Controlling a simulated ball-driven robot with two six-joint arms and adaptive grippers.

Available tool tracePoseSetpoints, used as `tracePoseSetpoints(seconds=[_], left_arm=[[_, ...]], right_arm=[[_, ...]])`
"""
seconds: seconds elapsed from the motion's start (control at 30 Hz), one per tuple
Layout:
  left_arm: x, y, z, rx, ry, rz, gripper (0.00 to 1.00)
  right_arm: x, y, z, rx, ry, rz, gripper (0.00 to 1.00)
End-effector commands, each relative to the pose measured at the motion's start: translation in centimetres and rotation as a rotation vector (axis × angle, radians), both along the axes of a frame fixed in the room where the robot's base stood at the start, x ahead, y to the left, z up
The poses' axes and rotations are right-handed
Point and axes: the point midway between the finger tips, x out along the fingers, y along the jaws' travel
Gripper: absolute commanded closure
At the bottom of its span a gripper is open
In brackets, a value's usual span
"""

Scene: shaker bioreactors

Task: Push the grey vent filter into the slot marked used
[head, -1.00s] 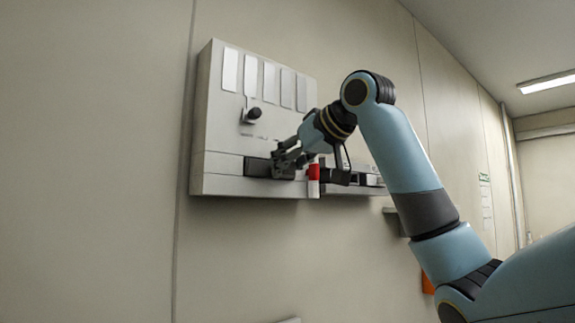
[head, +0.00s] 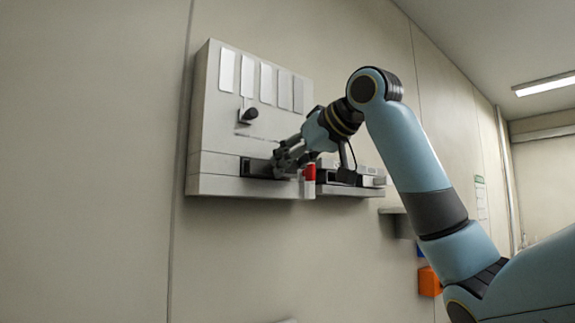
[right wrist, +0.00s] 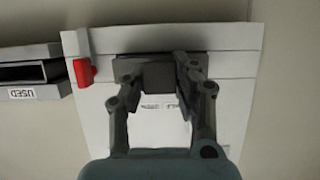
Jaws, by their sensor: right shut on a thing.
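The grey vent filter (right wrist: 158,80) is a dark grey block in the right wrist view. It sits at a dark slot in the lower part of the light grey wall panel (right wrist: 236,100). My right gripper (right wrist: 157,72) is shut on it, one finger on each side. In the head view my right gripper (head: 280,163) is at that slot and hides most of the filter. The slot marked used (right wrist: 24,74) is a dark open box at the left of the wrist view, its label upside down. My left gripper is not in view.
A red and white part (right wrist: 83,70) stands between the filter and the used slot. The panel also has a black knob (head: 249,114) and several pale strips above. An orange box (head: 429,282) is on the wall at lower right.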

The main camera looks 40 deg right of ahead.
Motion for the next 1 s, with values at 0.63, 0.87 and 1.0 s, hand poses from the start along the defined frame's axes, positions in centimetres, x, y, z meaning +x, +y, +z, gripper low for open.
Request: tracePoseSetpoints(seconds=[0.63,0.87,1.0], left_arm=[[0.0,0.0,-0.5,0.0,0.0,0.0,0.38],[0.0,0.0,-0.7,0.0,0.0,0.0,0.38],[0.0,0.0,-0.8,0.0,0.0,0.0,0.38]], right_arm=[[-1.6,-0.2,-0.1,-0.001,0.002,-0.001,1.0],[-2.3,-0.2,-0.1,-0.002,0.002,-0.001,1.0],[-2.5,-0.2,-0.1,0.0,0.002,0.0,1.0]])
